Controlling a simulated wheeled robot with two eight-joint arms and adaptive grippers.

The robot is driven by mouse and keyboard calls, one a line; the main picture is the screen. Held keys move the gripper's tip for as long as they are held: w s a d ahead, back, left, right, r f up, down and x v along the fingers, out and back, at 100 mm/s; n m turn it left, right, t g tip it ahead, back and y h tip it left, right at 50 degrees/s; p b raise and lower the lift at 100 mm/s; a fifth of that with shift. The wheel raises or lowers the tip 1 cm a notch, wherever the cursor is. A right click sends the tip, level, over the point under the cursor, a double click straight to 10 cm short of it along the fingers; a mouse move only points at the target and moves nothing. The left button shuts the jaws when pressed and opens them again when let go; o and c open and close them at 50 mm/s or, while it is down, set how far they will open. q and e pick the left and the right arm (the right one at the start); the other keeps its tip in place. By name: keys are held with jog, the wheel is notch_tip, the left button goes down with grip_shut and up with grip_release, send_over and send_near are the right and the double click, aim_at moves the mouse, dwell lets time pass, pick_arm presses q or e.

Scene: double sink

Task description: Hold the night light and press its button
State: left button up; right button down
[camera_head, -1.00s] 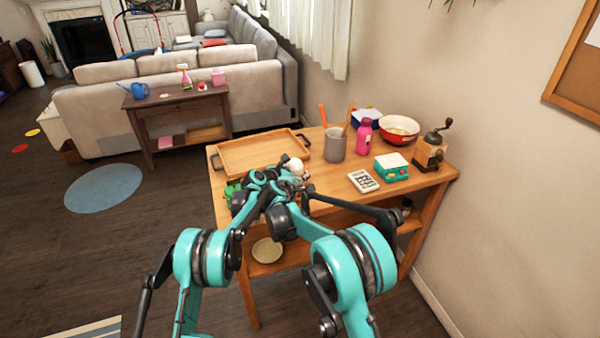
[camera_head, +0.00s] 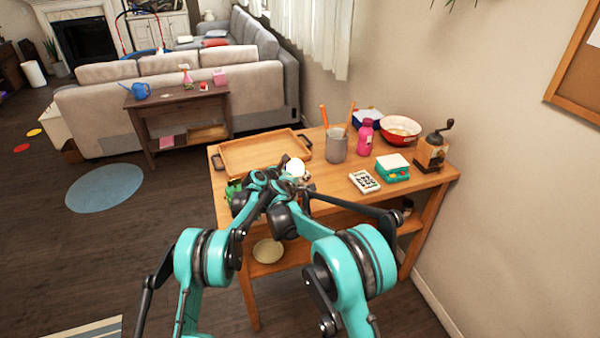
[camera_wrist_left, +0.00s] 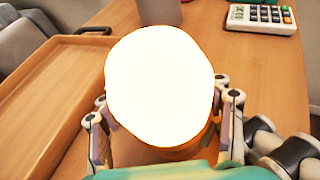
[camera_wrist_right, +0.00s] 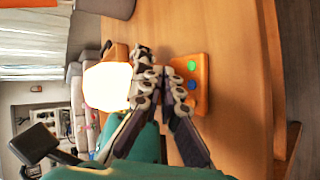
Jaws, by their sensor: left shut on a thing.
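The night light (camera_head: 295,167) glows bright white above the near part of the wooden table. It fills the middle of the left wrist view (camera_wrist_left: 160,85), and its lower part looks orange there. My left gripper (camera_wrist_left: 161,118) has one finger on each side of it and is shut on it. In the right wrist view the glowing night light (camera_wrist_right: 107,86) is left of my right gripper (camera_wrist_right: 158,84). The right fingers are close together with nothing seen between them. The button cannot be made out; glare and fingers hide the details.
A wooden tray (camera_head: 262,152) lies behind the night light. A grey cup (camera_head: 336,146), a calculator (camera_head: 364,182) and a teal scale (camera_head: 392,166) stand to the right. An orange block with coloured buttons (camera_wrist_right: 190,88) is beside my right fingers in the right wrist view.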

pick_arm(q)
jog(key=shift+s+d, duration=0.2)
jog(key=shift+d, duration=0.25)
pick_arm(e)
jog(key=shift+s+a+r, duration=0.15)
jog(key=shift+s+r, duration=0.05)
jog(key=shift+s, duration=0.35)
pick_arm(q)
jog(key=shift+a, duration=0.1)
jog(key=shift+w, duration=0.1)
pick_arm(e)
jog(key=shift+s+d, duration=0.2)
jog(key=shift+s, duration=0.4)
pick_arm(q)
jog(key=shift+a, duration=0.15)
pick_arm(e)
jog(key=shift+s+d, duration=0.2)
jog(key=shift+s, duration=0.6)
jog(key=shift+s+d, duration=0.25)
jog(key=shift+s, duration=0.5)
jog(key=shift+s+d, duration=0.2)
jog(key=shift+s, duration=0.6)
